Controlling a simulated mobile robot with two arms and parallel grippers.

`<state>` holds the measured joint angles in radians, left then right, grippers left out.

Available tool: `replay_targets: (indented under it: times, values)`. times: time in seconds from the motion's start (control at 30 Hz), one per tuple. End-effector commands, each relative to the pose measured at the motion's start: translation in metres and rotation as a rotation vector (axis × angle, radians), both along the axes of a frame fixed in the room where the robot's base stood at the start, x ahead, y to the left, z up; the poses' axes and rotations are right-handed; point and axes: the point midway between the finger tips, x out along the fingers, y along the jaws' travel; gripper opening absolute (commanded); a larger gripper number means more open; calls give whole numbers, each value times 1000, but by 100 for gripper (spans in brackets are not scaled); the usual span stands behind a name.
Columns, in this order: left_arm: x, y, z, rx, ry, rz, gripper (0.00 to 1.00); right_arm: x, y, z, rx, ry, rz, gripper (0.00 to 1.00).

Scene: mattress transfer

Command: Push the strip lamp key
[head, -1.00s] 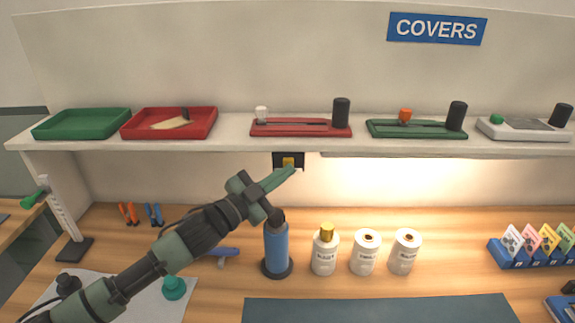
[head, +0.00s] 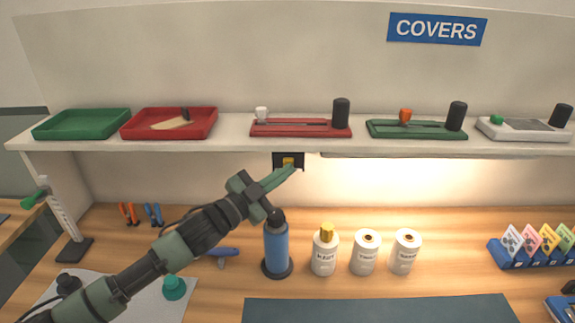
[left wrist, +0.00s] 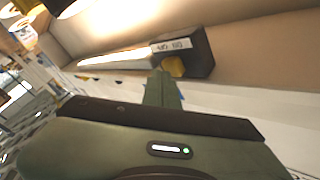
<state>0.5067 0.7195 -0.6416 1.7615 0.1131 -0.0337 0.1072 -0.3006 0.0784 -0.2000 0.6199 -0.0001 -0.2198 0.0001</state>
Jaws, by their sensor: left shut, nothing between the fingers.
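The strip lamp key is a yellow key (head: 288,161) on a small black box (head: 279,156) under the shelf, at the left end of the lit strip lamp (head: 440,155). In the left wrist view the yellow key (left wrist: 173,67) sticks out of the black box (left wrist: 197,52), which carries a white label. My left gripper (head: 292,168) is shut and empty, with its tips at the key's lower edge. In the left wrist view its green fingers (left wrist: 161,88) end close beside the key; I cannot tell whether they touch. My right gripper is not in view.
The shelf (head: 225,146) above holds trays and slide fixtures. Below the arm stand a blue bottle (head: 276,247) and several white bottles, one a yellow-capped bottle (head: 325,252). A dark mat (head: 375,309) lies in front.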

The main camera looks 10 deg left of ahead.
Motion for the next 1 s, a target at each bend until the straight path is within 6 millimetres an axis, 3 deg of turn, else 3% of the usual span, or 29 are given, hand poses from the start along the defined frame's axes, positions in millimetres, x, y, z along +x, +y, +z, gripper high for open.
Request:
replay_targets:
  times: [1.0]
  values:
    - [11,2,1,-1,-1,0,0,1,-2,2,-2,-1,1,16]
